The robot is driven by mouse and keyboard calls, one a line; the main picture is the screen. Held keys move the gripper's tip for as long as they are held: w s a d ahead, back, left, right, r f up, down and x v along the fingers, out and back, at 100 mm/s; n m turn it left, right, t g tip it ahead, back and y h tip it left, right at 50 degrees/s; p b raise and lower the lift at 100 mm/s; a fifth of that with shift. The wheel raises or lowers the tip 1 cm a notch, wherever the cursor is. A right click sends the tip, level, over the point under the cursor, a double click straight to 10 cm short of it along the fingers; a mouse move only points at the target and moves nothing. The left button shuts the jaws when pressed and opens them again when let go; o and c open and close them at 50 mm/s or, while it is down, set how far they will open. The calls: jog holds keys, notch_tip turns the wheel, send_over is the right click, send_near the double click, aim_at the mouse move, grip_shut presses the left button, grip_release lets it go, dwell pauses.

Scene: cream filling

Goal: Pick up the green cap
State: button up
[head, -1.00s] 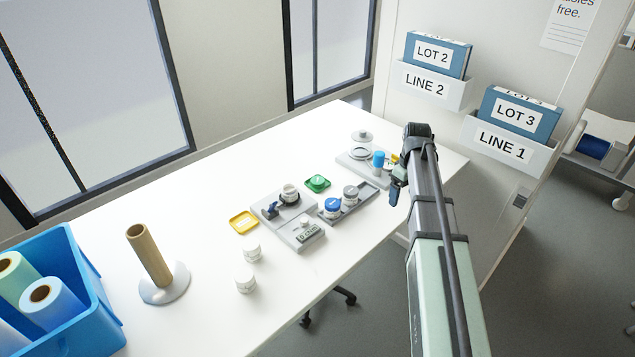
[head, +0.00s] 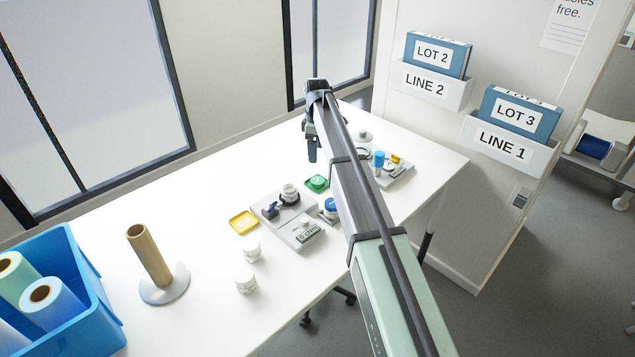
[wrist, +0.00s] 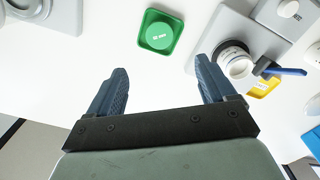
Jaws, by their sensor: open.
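The green cap (head: 316,182) sits in a green square dish (head: 325,188) on the white table, behind the grey weighing station. In the wrist view the cap (wrist: 160,37) shows as a green round with small white marks inside the green dish (wrist: 173,19), at top centre beyond my fingertips. My gripper (wrist: 160,66) is open and empty, with two dark blue fingers spread apart. In the head view my gripper (head: 312,157) hangs above and behind the dish, apart from the cap.
A grey station (head: 297,241) holding a white jar stands in front of the dish. A blue-lidded jar (head: 330,206) is partly hidden by my arm. A yellow dish (head: 243,231), two white jars and a brown roll post (head: 150,256) stand left.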

aim_at(317, 180)
notch_tip(317, 180, down, 12)
jog(key=shift+d+f, duration=0.1)
jog(key=shift+f, duration=0.05)
dwell(0.6)
jog(key=shift+f, duration=0.1)
grip_shut()
dwell(0.6)
